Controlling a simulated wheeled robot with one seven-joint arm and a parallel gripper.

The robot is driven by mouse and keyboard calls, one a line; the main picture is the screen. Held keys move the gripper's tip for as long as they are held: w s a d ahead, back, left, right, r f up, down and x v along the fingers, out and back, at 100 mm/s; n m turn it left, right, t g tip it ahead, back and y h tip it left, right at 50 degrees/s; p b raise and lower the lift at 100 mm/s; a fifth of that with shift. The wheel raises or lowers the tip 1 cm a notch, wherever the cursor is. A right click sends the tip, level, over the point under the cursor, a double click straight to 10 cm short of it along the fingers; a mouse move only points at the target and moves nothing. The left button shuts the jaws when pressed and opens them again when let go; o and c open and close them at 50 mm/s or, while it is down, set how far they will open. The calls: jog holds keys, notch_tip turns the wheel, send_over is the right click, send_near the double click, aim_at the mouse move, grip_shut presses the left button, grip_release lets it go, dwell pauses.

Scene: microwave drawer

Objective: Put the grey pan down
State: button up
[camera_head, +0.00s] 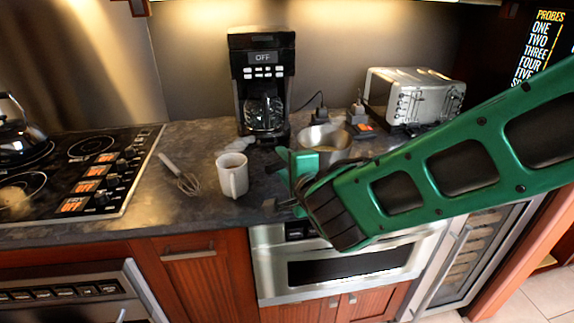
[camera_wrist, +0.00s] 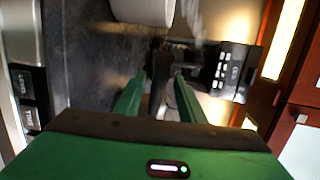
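A grey metallic vessel, seemingly the grey pan (camera_head: 325,138), shows in the head view behind my gripper, between the coffee maker and the toaster. My arm hides its lower part, so I cannot tell whether it rests on the counter or is raised. My gripper (camera_head: 282,188) is over the front part of the counter, right of a white mug (camera_head: 232,175). In the wrist view the two green fingers of my gripper (camera_wrist: 159,78) stand apart. A dark shape lies between them; I cannot tell whether it is a handle being gripped or just background.
A black coffee maker (camera_head: 263,85) stands at the back and a toaster (camera_head: 412,97) at the back right. A whisk (camera_head: 181,176) lies left of the mug. The stove (camera_head: 75,165) is at the left. The counter (camera_head: 190,215) is clear in front of the whisk.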

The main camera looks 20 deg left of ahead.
jog(key=v, duration=1.2)
jog(key=shift+r, duration=0.1)
jog(key=w+d+f+h, duration=0.1)
jog(key=w+d+h, duration=0.35)
jog(key=d, duration=0.65)
jog(key=w+d+f+h, duration=0.25)
jog(key=w+d, duration=0.35)
jog(key=d, duration=0.4)
jog(key=s+d+f+g+h, duration=0.1)
jog(key=d+g+h, duration=0.15)
jog(key=d, duration=0.75)
jog(key=s+d+f+g+h, duration=0.1)
jog(key=d+f+h, duration=0.15)
jog(key=d, duration=0.75)
jog(key=s+d+f+n+g, duration=0.15)
jog(key=s+d+g, duration=0.45)
jog(key=s+d, duration=0.85)
jog(key=s+d+n+g+y, duration=0.1)
jog(key=s+n+g+y, duration=0.1)
jog(key=s, duration=0.9)
jog(key=shift+r, duration=0.3)
